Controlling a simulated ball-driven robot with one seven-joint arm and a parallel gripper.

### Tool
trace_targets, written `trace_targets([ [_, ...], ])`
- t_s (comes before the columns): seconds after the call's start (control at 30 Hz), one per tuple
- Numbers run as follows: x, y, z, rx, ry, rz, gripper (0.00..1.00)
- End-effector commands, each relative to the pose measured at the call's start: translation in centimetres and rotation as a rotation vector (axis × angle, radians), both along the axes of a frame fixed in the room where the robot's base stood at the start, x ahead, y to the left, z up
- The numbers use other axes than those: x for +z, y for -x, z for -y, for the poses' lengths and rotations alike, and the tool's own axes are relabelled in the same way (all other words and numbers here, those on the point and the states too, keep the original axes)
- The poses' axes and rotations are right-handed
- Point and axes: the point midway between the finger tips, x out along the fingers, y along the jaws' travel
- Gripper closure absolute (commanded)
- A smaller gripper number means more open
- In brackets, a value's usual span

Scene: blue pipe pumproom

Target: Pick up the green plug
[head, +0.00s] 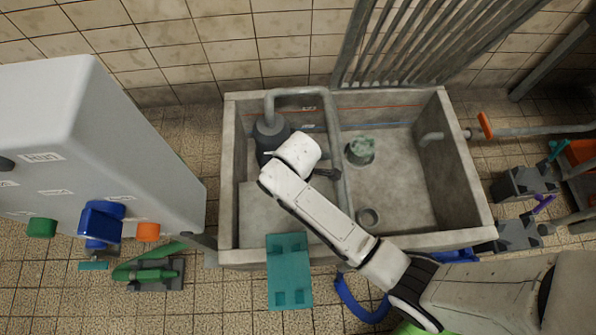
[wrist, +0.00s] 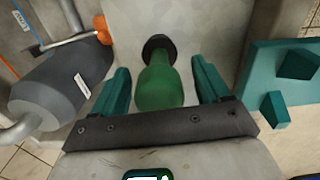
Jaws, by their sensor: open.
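The green plug (wrist: 159,84) shows in the wrist view as a green bottle-shaped body with a black round end. It lies between the two teal fingers of my gripper (wrist: 160,68), with a gap to each finger. My gripper is open and holds nothing. The plug is over a pale grey surface; I cannot tell whether it touches it. In the head view, I cannot make out the plug or the fingers; the white end of my arm is over the left part of the concrete basin (head: 459,180).
A dark grey pump (head: 270,133) with a bent pipe stands close by; it also shows in the wrist view (wrist: 62,88). A teal block (head: 288,285) is at the basin's front edge. A grey cabinet (head: 75,140) stands on the left. The basin's right floor has free room.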

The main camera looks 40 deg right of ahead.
Motion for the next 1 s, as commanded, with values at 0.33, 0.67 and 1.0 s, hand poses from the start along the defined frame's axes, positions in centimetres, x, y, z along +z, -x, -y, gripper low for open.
trace_targets([
  [0.33, -1.65, -0.04, 0.03, -0.001, 0.001, 0.001, 0.24],
  [0.67, -1.65, -0.03, 0.03, 0.000, 0.001, 0.001, 0.55],
  [1.0, -1.64, -0.03, 0.02, 0.000, 0.001, 0.001, 0.86],
])
